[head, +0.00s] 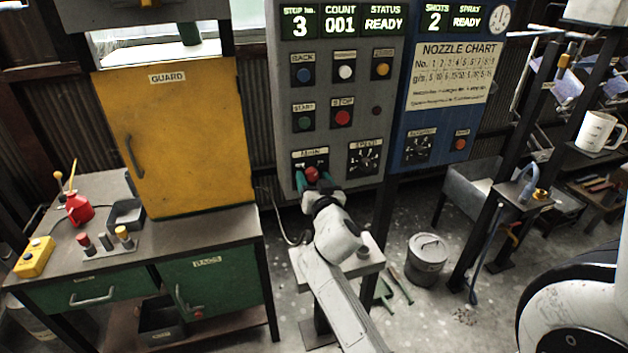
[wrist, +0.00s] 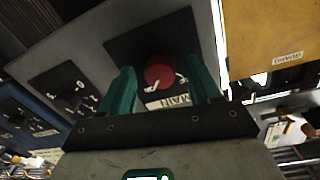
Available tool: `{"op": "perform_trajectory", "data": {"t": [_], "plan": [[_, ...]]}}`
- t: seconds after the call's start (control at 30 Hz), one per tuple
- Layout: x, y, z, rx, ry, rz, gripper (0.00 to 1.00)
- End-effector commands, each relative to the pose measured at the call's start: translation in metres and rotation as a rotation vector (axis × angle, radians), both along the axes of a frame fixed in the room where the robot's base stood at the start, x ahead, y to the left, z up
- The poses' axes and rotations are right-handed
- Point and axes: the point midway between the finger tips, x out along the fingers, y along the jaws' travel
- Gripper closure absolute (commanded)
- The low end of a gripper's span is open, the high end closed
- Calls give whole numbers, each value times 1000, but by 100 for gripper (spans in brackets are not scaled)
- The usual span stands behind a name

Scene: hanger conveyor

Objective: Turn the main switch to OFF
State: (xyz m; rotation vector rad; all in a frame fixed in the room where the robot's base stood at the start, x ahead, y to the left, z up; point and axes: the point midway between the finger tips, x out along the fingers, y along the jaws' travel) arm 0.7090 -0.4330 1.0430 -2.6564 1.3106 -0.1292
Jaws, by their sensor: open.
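The main switch (head: 312,174) is a red round knob on a black plate, low on the grey control panel (head: 285,100). In the wrist view the red knob (wrist: 160,74) sits between the green fingers, above a label reading MAIN. My gripper (head: 313,182) is at the switch, with one green finger on either side of the knob. In the wrist view my gripper (wrist: 162,88) is open, and I cannot tell whether either finger touches the knob. The knob's pointer position is not readable.
Above the switch are START (head: 304,117) and STOP (head: 342,117) buttons. The black speed dial (head: 364,158) is close on the right. A yellow guard (head: 180,140) stands left. A lidded bucket (head: 427,258) is on the floor at right.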

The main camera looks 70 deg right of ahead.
Motion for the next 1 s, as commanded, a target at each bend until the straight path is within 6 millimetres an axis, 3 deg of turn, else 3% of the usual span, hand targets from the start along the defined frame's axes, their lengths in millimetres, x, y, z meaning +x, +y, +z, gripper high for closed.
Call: {"op": "perform_trajectory", "data": {"t": [0.1, 0.67, 1.0], "plan": [[0, 0, 0, 0, 0, 0, 39], [0, 0, 0, -1, 1, 0, 93], [0, 1, -1, -33, 39, 1, 93]]}}
